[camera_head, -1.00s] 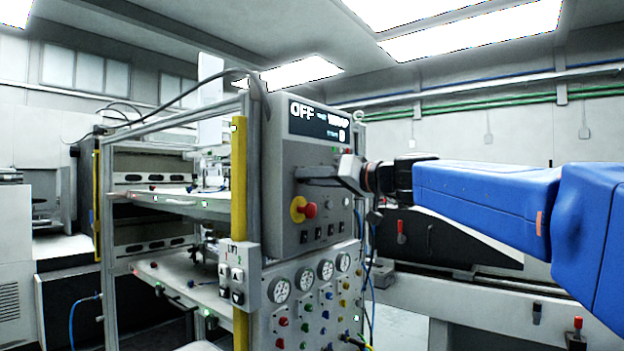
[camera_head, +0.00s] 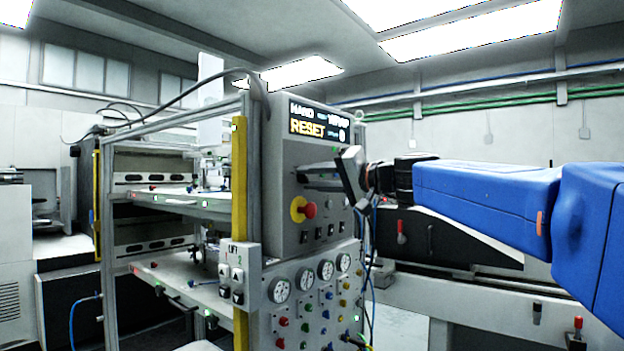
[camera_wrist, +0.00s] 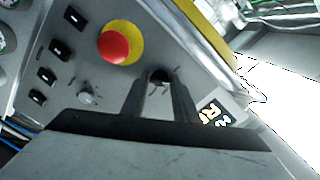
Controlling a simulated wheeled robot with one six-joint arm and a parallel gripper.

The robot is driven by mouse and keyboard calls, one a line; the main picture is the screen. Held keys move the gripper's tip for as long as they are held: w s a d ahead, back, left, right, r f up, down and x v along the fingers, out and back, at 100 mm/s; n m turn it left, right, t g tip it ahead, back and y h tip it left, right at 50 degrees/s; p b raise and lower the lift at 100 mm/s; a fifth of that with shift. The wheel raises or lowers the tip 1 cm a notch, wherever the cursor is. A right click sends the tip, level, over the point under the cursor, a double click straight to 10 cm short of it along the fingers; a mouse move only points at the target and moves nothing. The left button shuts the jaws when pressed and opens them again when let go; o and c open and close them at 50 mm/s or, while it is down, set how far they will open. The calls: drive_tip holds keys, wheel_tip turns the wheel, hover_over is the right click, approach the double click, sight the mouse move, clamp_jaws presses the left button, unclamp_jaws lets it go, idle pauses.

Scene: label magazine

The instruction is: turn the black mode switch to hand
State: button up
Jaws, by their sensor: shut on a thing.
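The black mode switch (camera_wrist: 158,76) shows in the wrist view as a dark knob between my fingertips, partly hidden by them. My gripper (camera_wrist: 160,88) is shut on it, with one finger on each side. In the head view my gripper (camera_head: 312,178) reaches the grey control panel (camera_head: 284,155) from the right, its body tilted, and the switch is hidden there. The display (camera_head: 319,122) above reads HAND at upper left and RESET in yellow below. A corner of the display also shows in the wrist view (camera_wrist: 213,114).
A red stop button on a yellow base (camera_head: 303,209) sits below my gripper, close to it. Several black switches (camera_head: 318,234) and a small grey knob (camera_wrist: 87,95) are nearby. A yellow post (camera_head: 239,180) stands left.

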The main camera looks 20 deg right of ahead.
drive_tip(key=shift+m, duration=1)
drive_tip(key=o, duration=1.1)
drive_tip(key=shift+c, duration=0.2)
drive_tip(key=v, duration=1.7)
drive_tip(key=shift+s+d, duration=0.15)
